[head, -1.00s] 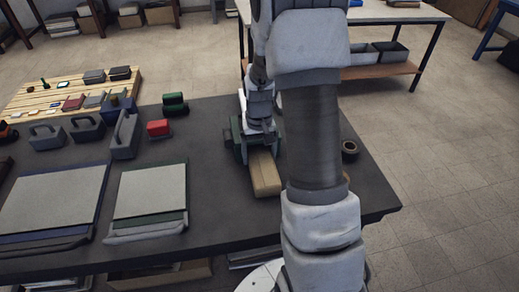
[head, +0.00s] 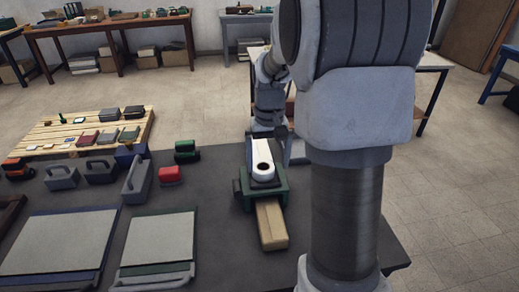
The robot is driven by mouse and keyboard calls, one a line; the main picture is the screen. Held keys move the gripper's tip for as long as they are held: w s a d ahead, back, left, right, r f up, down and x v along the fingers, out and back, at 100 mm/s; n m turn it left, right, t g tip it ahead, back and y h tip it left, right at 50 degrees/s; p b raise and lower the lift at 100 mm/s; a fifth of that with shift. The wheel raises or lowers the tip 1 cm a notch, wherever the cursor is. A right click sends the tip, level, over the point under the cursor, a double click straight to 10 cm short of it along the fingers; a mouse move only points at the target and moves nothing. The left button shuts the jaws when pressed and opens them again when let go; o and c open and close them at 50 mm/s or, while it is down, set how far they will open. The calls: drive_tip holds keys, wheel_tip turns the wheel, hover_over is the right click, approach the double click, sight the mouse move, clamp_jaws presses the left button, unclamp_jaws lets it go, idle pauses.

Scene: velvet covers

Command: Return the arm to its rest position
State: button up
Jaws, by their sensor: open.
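My arm rises in the right half of the head view, and its forearm bends down behind the table items. My gripper (head: 287,152) hangs just behind and to the right of a green holder (head: 247,193). The fingers are small and partly hidden by the holder and my arm. It holds nothing that I can see. The holder has a white top (head: 260,151) with a pale ring around a dark centre (head: 262,171) on it. A tan block (head: 270,225) sticks out from its front.
The dark table (head: 218,215) carries two flat grey panels (head: 58,243) (head: 160,238) at left. Grey handled blocks (head: 138,182), a red block (head: 171,175) and a green block (head: 187,151) stand behind them. A slatted wooden pallet (head: 60,130) holds small items. My arm hides the table's right part.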

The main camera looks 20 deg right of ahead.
drive_tip(key=s+a+r+n+t+p, duration=0.1)
drive_tip(key=s+a+r+t+p, duration=0.1)
drive_tip(key=s+a+r, duration=0.4)
drive_tip(key=s+a+r+n+t+p, duration=0.2)
drive_tip(key=s+a+r, duration=0.4)
drive_tip(key=s+r, duration=0.4)
drive_tip(key=shift+s+a+t+p, duration=0.2)
drive_tip(key=shift+s+t+p, duration=0.4)
drive_tip(key=shift+s+t, duration=0.5)
drive_tip(key=shift+s, duration=0.15)
